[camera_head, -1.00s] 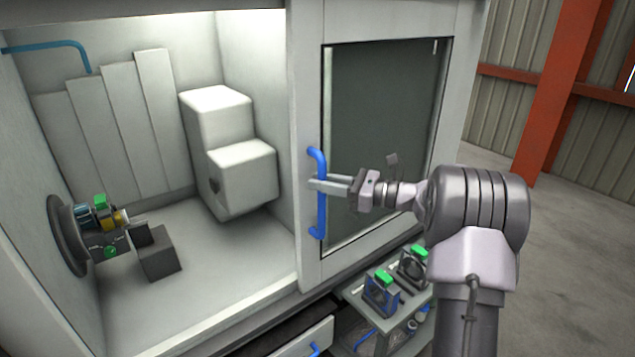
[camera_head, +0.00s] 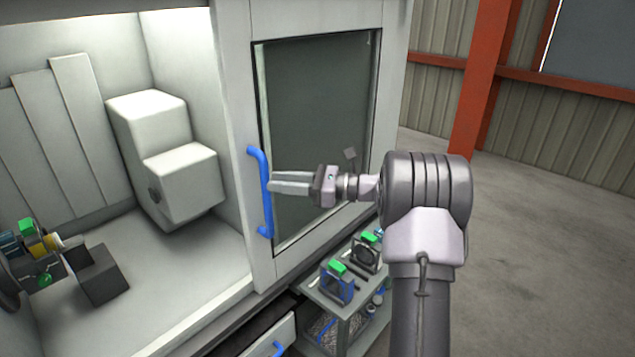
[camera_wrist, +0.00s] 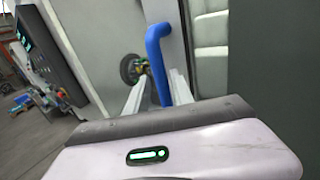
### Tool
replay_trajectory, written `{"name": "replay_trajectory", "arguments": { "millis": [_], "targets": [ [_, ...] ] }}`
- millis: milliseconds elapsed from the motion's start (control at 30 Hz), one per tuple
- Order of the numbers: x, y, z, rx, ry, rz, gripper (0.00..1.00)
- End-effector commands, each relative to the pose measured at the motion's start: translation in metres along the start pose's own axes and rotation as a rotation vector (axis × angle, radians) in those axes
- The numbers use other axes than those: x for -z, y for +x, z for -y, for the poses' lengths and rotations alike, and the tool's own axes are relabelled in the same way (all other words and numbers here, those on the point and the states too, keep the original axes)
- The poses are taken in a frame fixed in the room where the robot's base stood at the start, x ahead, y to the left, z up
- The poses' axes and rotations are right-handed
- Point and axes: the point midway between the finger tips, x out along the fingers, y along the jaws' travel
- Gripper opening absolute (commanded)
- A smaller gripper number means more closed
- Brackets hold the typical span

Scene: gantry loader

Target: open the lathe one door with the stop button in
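The lathe door (camera_head: 245,130) is a grey sliding panel with a dark window. It stands to the right, with the machine's lit interior open beside it. Its blue upright handle (camera_head: 264,195) also shows in the wrist view (camera_wrist: 158,55). My gripper (camera_head: 272,182) is at the handle's right side, fingertips close to the bar. In the wrist view its two fingers (camera_wrist: 160,88) are apart, with the handle seen between them and a gap on each side. A control panel (camera_wrist: 48,50) shows at the left of the wrist view; I cannot make out the stop button.
Inside the lathe are a chuck with a green-marked part (camera_head: 38,250) and a white block-shaped housing (camera_head: 165,165). Below the door stands a grey cart (camera_head: 345,325) with green-topped parts. An open drawer (camera_head: 260,340) is beside it. The floor on the right is clear.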

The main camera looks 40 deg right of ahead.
Motion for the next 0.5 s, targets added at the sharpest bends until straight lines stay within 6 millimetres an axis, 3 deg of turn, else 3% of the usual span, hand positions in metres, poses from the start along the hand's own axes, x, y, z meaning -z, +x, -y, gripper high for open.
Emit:
{"name": "replay_trajectory", "arguments": {
  "millis": [300, 500],
  "targets": [
    [-0.001, -0.093, 0.001, 0.004, 0.001, 0.0, 0.29],
    [-0.001, -0.126, 0.0, 0.001, 0.001, 0.001, 0.29]
  ]
}}
